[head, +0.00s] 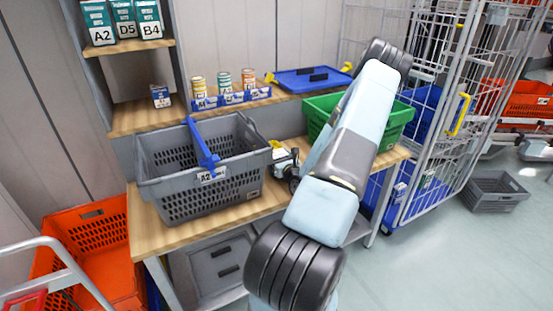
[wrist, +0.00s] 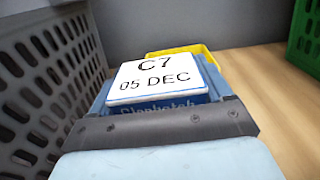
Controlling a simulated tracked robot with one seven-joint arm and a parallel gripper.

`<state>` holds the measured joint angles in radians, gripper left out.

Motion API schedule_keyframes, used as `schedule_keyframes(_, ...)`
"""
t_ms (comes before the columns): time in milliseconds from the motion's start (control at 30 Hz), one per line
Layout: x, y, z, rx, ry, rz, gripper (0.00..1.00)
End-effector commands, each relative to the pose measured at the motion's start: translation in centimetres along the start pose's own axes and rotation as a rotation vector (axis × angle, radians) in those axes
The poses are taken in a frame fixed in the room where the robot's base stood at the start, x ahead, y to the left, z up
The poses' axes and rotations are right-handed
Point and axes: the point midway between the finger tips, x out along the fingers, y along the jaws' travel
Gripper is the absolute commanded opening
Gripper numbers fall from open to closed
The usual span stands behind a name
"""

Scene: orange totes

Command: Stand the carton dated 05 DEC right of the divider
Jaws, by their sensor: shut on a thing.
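The carton (wrist: 158,82) fills the middle of the wrist view, with a white face reading C7 and 05 DEC above a blue side. My gripper (wrist: 155,125) is shut on it. In the head view my gripper (head: 291,172) is beside the right end of the grey basket, low over the wooden bench; the carton is hard to make out there. The grey basket (head: 170,205) has an A2 label on its front. A blue bar (head: 203,148), apparently the divider, runs across its top. The basket's inside floor is mostly hidden.
The basket's slotted wall (wrist: 45,90) is close on the left in the wrist view. A yellow object (wrist: 182,51) lies behind the carton. A green crate (head: 400,118) stands to the right. Several cans (head: 224,83) and cartons (head: 122,20) stand on shelves behind.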

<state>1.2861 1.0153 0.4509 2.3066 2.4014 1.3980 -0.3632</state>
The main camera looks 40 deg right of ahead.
Motion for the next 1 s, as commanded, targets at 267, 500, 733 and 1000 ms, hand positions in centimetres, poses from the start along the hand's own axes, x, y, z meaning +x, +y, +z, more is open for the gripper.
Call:
schedule_keyframes(267, 0.02, 0.01, -0.81, -0.001, -0.001, 0.001, 0.38)
schedule_keyframes(500, 0.02, 0.04, -1.01, 0.000, 0.000, 0.001, 0.80)
schedule_keyframes(733, 0.02, 0.04, -0.97, 0.000, -0.001, 0.001, 1.00)
schedule_keyframes(1000, 0.02, 0.04, -0.75, -0.001, -0.001, 0.001, 1.00)
